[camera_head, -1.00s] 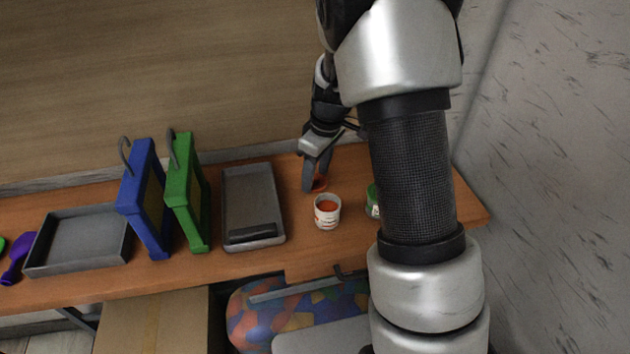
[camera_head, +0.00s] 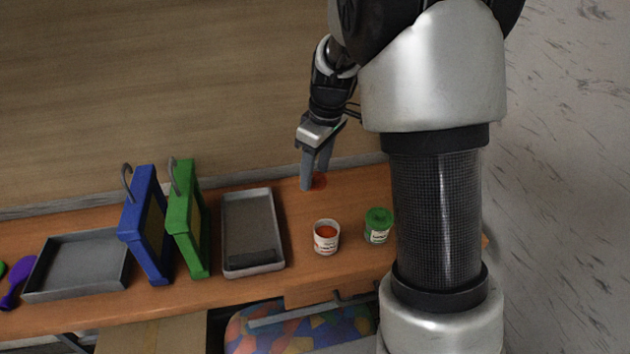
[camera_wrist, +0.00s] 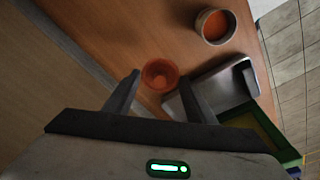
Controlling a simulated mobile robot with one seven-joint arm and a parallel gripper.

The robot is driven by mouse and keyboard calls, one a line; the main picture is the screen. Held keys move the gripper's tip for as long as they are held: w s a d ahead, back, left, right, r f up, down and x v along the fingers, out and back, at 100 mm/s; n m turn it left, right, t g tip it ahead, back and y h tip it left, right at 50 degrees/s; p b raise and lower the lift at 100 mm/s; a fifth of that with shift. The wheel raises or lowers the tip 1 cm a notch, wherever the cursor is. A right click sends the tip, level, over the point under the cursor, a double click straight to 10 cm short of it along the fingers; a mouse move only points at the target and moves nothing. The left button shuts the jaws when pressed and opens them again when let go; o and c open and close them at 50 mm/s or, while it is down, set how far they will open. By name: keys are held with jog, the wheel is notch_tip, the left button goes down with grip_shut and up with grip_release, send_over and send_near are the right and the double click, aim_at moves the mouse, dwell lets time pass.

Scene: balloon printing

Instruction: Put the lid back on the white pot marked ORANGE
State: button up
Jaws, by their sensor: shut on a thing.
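The white pot (camera_head: 326,238) stands open and upright on the wooden table, with orange paint inside. It also shows in the wrist view (camera_wrist: 215,26) at the upper right; its lettering is too small to read. My gripper (camera_head: 316,186) is behind the pot in the head view, fingers pointing down, shut on the orange lid (camera_head: 320,181). In the wrist view the round lid (camera_wrist: 160,75) shows between the tips of my gripper (camera_wrist: 158,88). The lid is apart from the pot and looks raised, though its height is hard to tell.
A green-lidded pot (camera_head: 378,224) stands right of the white pot. A grey tray (camera_head: 228,238) lies to the left, then a green frame (camera_head: 186,215), a blue frame (camera_head: 146,230) and another grey tray (camera_head: 40,284). The table (camera_head: 352,192) behind the pots is clear.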

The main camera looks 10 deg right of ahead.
jog(key=s+r+p, duration=0.1)
jog(key=p, duration=0.1)
jog(key=s+r+p, duration=0.1)
jog(key=s, duration=0.1)
jog(key=s+r+p, duration=0.1)
jog(key=s+p, duration=0.1)
jog(key=shift+d+r+p, duration=0.15)
jog(key=shift+p, duration=0.15)
jog(key=shift+c, duration=0.6)
jog(key=s+p, duration=0.1)
jog(key=s, duration=0.1)
jog(key=s+p, duration=0.2)
jog(key=s+r+p, duration=0.1)
jog(key=s, duration=0.1)
jog(key=shift+s+p, duration=0.15)
jog(key=shift+p, duration=0.15)
jog(key=shift+c, duration=0.6)
notch_tip(320, 180, down, 7)
jog(key=b, duration=0.5)
jog(key=shift+s, duration=0.25)
jog(key=shift+r, duration=0.3)
jog(key=shift+f+b, duration=0.25)
jog(key=shift+b, duration=0.3)
